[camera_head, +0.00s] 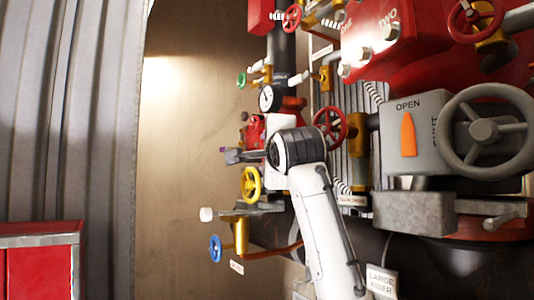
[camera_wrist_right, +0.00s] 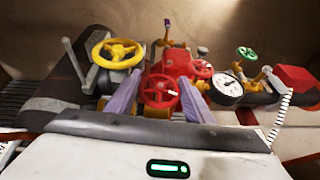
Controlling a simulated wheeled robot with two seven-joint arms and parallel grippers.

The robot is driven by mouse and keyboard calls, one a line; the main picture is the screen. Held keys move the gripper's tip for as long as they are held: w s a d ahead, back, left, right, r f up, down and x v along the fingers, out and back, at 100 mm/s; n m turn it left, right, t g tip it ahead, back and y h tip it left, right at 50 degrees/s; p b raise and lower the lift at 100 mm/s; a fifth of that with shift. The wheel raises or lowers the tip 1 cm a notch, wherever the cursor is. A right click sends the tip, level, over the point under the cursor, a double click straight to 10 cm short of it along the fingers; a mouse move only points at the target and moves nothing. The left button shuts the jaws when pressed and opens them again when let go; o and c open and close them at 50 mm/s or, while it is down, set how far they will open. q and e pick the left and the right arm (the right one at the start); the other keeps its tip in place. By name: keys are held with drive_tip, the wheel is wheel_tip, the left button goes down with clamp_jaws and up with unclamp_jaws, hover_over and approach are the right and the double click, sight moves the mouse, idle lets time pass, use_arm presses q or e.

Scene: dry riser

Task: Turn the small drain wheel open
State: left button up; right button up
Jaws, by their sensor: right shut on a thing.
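My right gripper (camera_wrist_right: 159,98) shows in the right wrist view with its two purple fingers on either side of a small red wheel (camera_wrist_right: 160,91). It is shut on this red wheel, which has a red valve body behind it. In the head view my right arm reaches up to the pipework, and the purple finger of the right gripper (camera_head: 232,155) shows left of the black wrist. The arm hides most of the held wheel there. I cannot read a label that says which wheel is the drain wheel. My left gripper is not in view.
A yellow wheel (camera_head: 251,184) and a blue wheel (camera_head: 215,248) sit low on the pipework. A white gauge (camera_head: 268,98) and a green wheel (camera_head: 241,79) are above. A red wheel (camera_head: 330,128) and a large grey wheel (camera_head: 487,133) are right of my arm. A red cabinet (camera_head: 38,270) stands left.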

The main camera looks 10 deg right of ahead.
drive_tip(key=shift+f+n+g, duration=0.1)
drive_tip(key=shift+n+g, duration=0.5)
drive_tip(key=shift+g, duration=1.1)
drive_tip(key=o, duration=1)
drive_tip(key=shift+o, duration=0.2)
drive_tip(key=b+v, duration=0.3)
drive_tip(key=v, duration=0.7)
drive_tip(key=shift+s+b, duration=0.2)
drive_tip(key=shift+b, duration=0.15)
